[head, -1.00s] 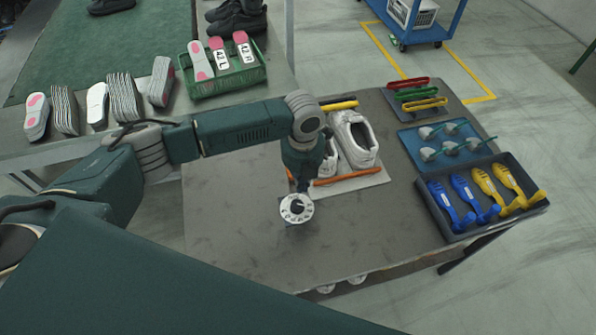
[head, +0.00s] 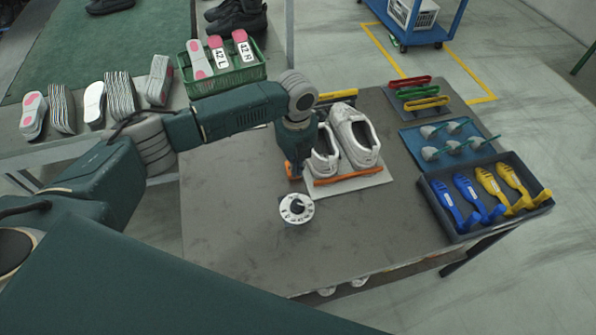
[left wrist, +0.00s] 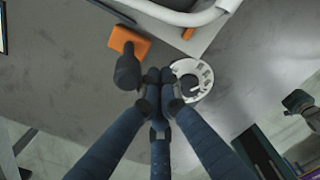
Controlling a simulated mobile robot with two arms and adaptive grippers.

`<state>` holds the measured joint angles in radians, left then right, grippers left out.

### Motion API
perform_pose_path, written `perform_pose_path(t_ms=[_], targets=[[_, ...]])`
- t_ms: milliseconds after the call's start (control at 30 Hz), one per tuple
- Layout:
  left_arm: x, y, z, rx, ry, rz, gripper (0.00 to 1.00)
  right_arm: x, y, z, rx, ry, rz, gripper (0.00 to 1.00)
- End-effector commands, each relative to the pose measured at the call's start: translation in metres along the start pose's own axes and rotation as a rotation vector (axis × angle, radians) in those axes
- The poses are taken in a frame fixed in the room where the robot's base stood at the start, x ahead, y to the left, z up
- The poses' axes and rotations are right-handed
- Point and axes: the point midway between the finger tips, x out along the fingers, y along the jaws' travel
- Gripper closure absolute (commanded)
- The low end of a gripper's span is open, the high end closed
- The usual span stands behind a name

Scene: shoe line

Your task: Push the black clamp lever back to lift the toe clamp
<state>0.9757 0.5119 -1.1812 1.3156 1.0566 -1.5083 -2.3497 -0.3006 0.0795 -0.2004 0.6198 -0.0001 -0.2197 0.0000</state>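A white sneaker pair (head: 357,140) stands on a pale board. An orange toe clamp bar (head: 348,180) lies across the board's near edge; an orange block (left wrist: 128,42) shows in the left wrist view. The black lever (left wrist: 127,72) stands by that block, its rounded end just left of my fingertips. I cannot tell whether they touch. My left gripper (left wrist: 158,76) has its fingertips together with nothing seen between them. In the head view my left gripper (head: 293,170) is low at the board's left front corner and hides the lever. My right gripper is not seen.
A white dial with a black knob (head: 297,208) sits on the table close in front of my left gripper. A yellow bar (head: 337,97) lies behind the shoes. A dark tray (head: 438,211) of blue and yellow pieces is at right. The table's front left is clear.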

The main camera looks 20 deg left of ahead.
Motion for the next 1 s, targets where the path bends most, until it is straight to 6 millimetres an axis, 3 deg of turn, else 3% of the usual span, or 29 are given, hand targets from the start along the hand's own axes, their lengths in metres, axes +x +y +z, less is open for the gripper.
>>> perform_pose_path(t_ms=[1000], targets=[[0.001,0.024,0.045,0.002,0.0,-0.003,1.0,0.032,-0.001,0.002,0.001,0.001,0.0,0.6]])
